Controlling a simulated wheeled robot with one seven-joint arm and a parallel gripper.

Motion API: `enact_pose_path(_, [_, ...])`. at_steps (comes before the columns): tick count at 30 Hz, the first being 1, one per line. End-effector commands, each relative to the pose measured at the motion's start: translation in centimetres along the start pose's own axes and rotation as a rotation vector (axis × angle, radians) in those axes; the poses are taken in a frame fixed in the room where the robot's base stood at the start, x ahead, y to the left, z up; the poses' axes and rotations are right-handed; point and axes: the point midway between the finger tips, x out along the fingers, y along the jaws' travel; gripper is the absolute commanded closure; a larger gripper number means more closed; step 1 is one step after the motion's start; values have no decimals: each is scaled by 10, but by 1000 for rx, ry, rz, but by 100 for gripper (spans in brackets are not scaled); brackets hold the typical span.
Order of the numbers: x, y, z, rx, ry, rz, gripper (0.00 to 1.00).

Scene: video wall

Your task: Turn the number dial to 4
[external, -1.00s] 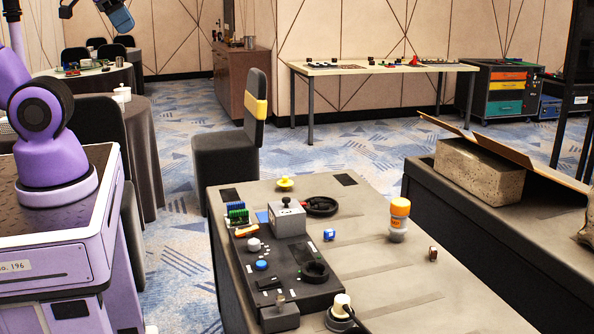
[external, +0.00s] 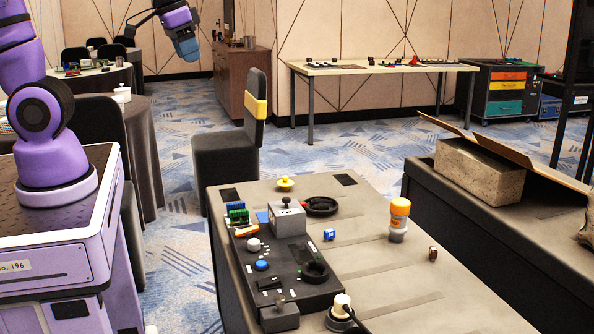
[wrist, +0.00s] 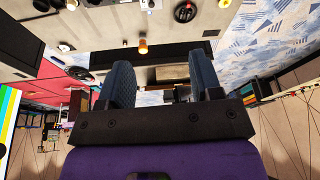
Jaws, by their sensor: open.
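The dark control panel (external: 284,268) lies on the table on the left side. A pale round knob (external: 254,245) with small white marks beside it sits on the panel's left part; it looks like the number dial, but the numbers and its setting are too small to read. A blue button (external: 261,265) and a black ring-shaped wheel (external: 315,270) are on the same panel. My gripper (external: 188,50) hangs in the air, well above and beyond the panel. In the wrist view my gripper (wrist: 163,82) shows two blue fingers spread apart with nothing between them.
A grey box with a small knob (external: 288,219) rises at the panel's far end. A lever block (external: 280,315) stands at the near end. An orange-topped bottle (external: 398,220) stands to the right. A black chair (external: 226,154) stands behind the table. The table's right part is mostly clear.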

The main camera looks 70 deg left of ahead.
Motion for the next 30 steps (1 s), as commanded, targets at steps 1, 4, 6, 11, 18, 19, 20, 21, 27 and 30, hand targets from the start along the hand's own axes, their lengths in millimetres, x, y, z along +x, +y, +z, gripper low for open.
enact_pose_path(1, [14, 4, -6, -4, -20, -5, 41])
enact_pose_path(4, [40, 12, -18, -21, -43, -13, 41])
enact_pose_path(6, [59, 18, -25, -31, -60, -18, 41])
enact_pose_path(11, [105, 32, -36, -56, -100, -24, 41])
enact_pose_path(18, [179, 55, -41, -92, -162, -26, 41])
enact_pose_path(19, [188, 58, -40, -95, -170, -25, 41])
enact_pose_path(20, [198, 61, -40, -101, -178, -25, 41])
enact_pose_path(21, [211, 65, -38, -107, -190, -24, 41])
enact_pose_path(27, [276, 84, -23, -142, -249, -17, 41])
enact_pose_path(30, [304, 93, -14, -159, -276, -12, 41])
